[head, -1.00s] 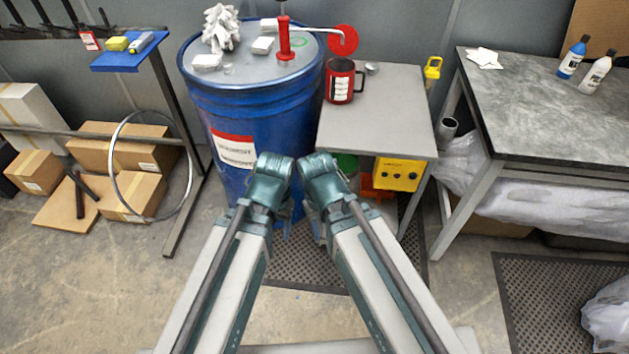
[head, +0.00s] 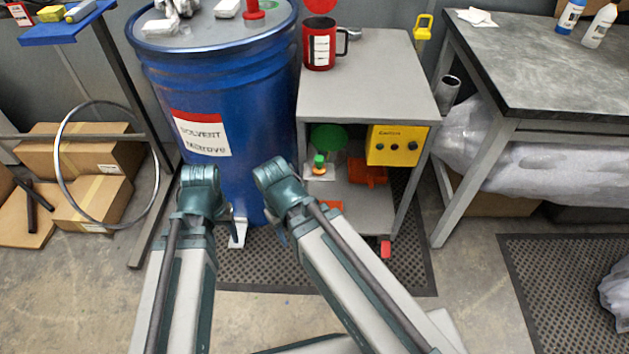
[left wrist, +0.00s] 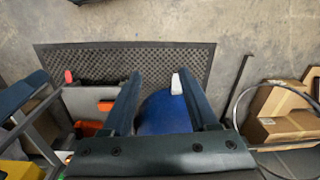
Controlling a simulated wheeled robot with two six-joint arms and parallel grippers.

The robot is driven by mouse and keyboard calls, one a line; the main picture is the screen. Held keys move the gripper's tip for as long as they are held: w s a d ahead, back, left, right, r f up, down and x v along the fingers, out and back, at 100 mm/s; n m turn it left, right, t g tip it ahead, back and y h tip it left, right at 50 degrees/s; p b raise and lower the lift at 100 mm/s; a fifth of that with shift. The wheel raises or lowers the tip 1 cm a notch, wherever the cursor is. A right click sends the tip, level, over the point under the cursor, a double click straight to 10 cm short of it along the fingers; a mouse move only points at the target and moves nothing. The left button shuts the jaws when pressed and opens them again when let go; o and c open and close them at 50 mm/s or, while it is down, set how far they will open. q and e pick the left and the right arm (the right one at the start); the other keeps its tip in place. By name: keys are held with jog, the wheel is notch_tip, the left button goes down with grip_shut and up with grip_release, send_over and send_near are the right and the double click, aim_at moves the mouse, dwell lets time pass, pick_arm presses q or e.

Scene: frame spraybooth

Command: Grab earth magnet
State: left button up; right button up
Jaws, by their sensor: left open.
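I cannot pick out the earth magnet for certain in these views. Small items stand on the shelves under the grey cart (head: 368,90): a green and orange piece (head: 319,163) on a white base, a red-orange bin (head: 368,173) and a yellow box (head: 394,146) with dark knobs. My left gripper (left wrist: 159,73) is open in the left wrist view, with nothing between its fingers. The blue drum (left wrist: 165,118) and a white foot (left wrist: 176,84) lie beyond it.
The labelled solvent drum (head: 220,95) stands left of the cart. A red mug (head: 319,45) is on the cart top. A workbench (head: 535,75) stands right. A rack with a metal ring (head: 60,160) and cardboard boxes (head: 85,150) are left.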

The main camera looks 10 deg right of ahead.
pick_arm(q)
notch_tip(320, 180, down, 13)
jog(key=w+a+h+b, duration=0.1)
jog(key=w+b, duration=0.1)
jog(key=b, duration=0.9)
jog(key=m+t+h+b, duration=0.8)
jog(key=m+h, duration=0.2)
jog(key=h, duration=0.4)
send_near(317, 167)
jog(key=x, duration=0.3)
jog(key=b+x, duration=0.1)
jog(key=x, duration=0.1)
jog(key=shift+w+d+f, duration=0.1)
jog(key=shift+f, duration=0.2)
jog(key=shift+x, duration=2.95)
jog(key=shift+r, duration=0.2)
grip_shut()
